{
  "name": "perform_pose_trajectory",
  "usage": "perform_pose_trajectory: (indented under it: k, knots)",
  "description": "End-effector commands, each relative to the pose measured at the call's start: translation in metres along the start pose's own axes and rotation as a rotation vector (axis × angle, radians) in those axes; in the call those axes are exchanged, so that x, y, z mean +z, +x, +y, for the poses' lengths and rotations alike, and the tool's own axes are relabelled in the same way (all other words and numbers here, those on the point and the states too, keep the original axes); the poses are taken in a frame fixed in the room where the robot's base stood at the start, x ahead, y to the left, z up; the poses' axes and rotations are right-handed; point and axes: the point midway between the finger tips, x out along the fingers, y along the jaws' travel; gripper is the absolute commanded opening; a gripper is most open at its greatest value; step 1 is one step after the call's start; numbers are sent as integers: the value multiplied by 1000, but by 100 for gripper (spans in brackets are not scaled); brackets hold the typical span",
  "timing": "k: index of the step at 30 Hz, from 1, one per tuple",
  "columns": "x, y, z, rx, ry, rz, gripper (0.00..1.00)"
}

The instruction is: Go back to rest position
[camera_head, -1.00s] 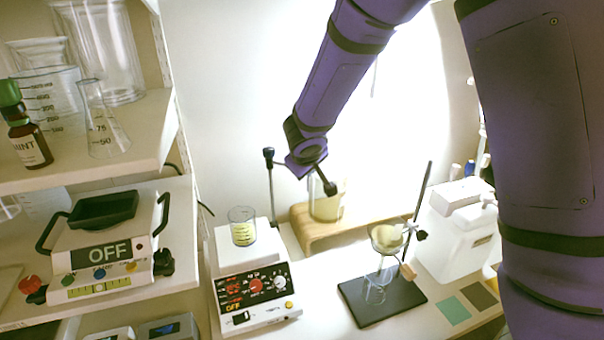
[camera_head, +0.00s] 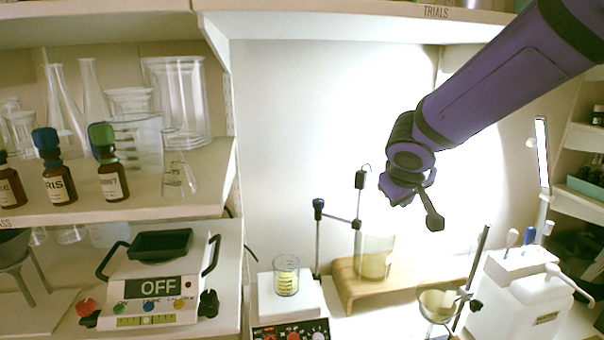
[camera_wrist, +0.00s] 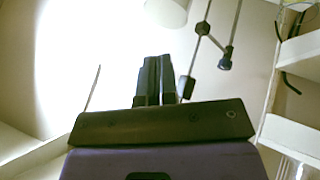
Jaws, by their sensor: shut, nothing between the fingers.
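My gripper (camera_head: 434,222) hangs in the air on my purple arm at the upper right of the head view. It is above and to the right of the beaker on the wooden stand and apart from it. In the wrist view its two dark fingers (camera_wrist: 155,80) lie side by side, shut with nothing between them.
A glass beaker (camera_head: 375,258) stands on a wooden stand (camera_head: 345,283). A small beaker with yellow liquid (camera_head: 286,277) sits on a hotplate (camera_head: 290,309). Shelves with bottles and glassware fill the left.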

Motion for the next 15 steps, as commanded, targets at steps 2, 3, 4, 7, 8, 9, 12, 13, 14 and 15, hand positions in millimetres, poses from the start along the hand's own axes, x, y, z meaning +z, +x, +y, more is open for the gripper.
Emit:
perform_pose_trajectory:
  k: [2,3,4,7,8,9,12,13,14,15]
  knots:
    - [16,-22,21,6,54,-15,0]
    - [25,-32,29,5,79,-25,0]
    - [32,-39,34,4,97,-34,0]
    - [56,-63,50,-7,153,-57,0]
    - [63,-70,53,-11,170,-64,0]
    - [73,-79,57,-19,190,-72,0]
    - [98,-101,65,-44,239,-91,0]
    - [106,-108,66,-53,254,-95,0]
    - [113,-114,67,-63,267,-98,0]
    - [123,-122,67,-77,285,-102,0]
